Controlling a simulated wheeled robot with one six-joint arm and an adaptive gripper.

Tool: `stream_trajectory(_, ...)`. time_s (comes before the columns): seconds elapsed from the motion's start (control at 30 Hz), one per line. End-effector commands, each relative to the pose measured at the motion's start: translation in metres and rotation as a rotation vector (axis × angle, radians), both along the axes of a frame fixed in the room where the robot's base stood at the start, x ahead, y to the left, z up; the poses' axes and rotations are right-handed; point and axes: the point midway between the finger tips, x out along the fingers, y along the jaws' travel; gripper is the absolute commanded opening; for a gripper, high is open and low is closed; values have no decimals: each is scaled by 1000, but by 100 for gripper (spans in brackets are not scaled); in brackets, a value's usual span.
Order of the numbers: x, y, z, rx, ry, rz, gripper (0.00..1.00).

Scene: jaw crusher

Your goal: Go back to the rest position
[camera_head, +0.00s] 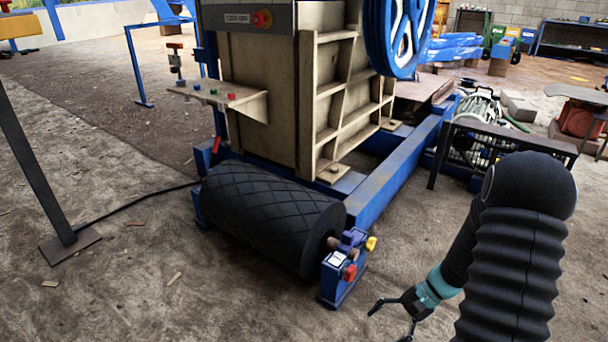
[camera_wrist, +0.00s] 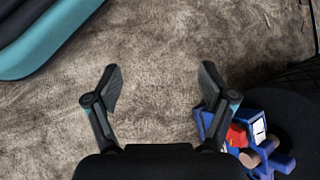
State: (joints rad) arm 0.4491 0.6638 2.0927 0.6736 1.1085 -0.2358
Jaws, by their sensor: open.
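My gripper (camera_head: 391,319) is at the lower right of the head view, low over the dirt floor and to the right of the blue roller bracket. Its lower finger is partly cut off by the frame's bottom edge. In the wrist view my gripper (camera_wrist: 160,88) has its two fingers spread apart, with only bare ground between them. My black ribbed arm rises at the right of the head view. The blue bracket (camera_head: 341,283), with a red knob and a yellow knob, stands at the end of the black roller (camera_head: 268,213). It also shows in the wrist view (camera_wrist: 274,155).
The jaw crusher (camera_head: 265,105) with its blue frame and blue flywheel (camera_head: 398,35) fills the middle. A small shelf (camera_head: 217,95) holds coloured buttons. A dark metal guard (camera_head: 508,133) stands behind my arm. A post (camera_head: 38,170) stands at the left. Dirt floor in front is clear.

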Motion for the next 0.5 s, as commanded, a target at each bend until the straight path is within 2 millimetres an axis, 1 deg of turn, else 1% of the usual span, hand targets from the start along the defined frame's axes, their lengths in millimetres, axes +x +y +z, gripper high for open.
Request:
stream_trajectory(0.03, -5, 0, 19, -47, -18, 33, 82)
stream_trajectory(0.27, -30, -3, 81, -243, -92, 161, 82)
stream_trajectory(0.5, -54, -4, 143, -430, -209, 273, 82)
